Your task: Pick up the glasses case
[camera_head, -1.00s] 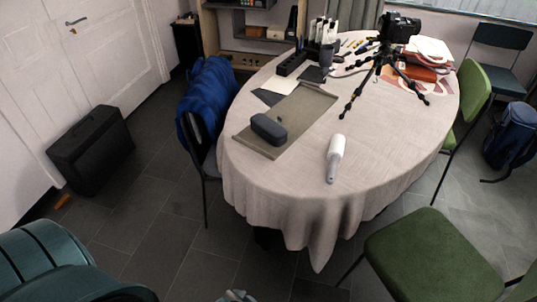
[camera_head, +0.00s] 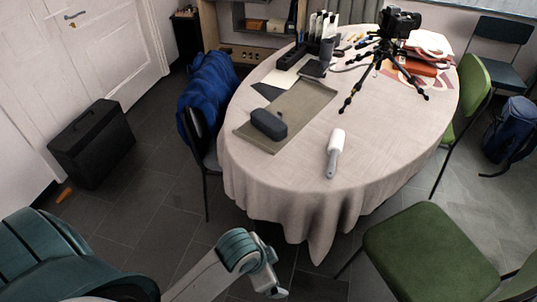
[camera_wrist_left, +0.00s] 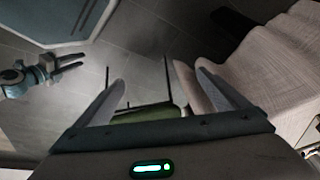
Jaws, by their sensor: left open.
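The dark grey glasses case (camera_head: 269,124) lies on a flat olive-grey mat (camera_head: 308,101) near the left front side of the oval table. It does not show in the left wrist view. My left gripper (camera_head: 274,275) is low at the bottom of the head view, in front of the table and well short of the case. In the left wrist view its two fingers (camera_wrist_left: 160,85) are apart with nothing between them. My right gripper (camera_wrist_left: 72,66) shows at the left of that view, its fingers apart and empty.
The table's draped cloth (camera_head: 275,195) hangs near my left gripper. A white-and-grey handheld device (camera_head: 335,154) lies right of the case. A camera on a tripod (camera_head: 385,48) stands behind. A blue-draped chair (camera_head: 207,95) and green chair (camera_head: 432,252) flank the table.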

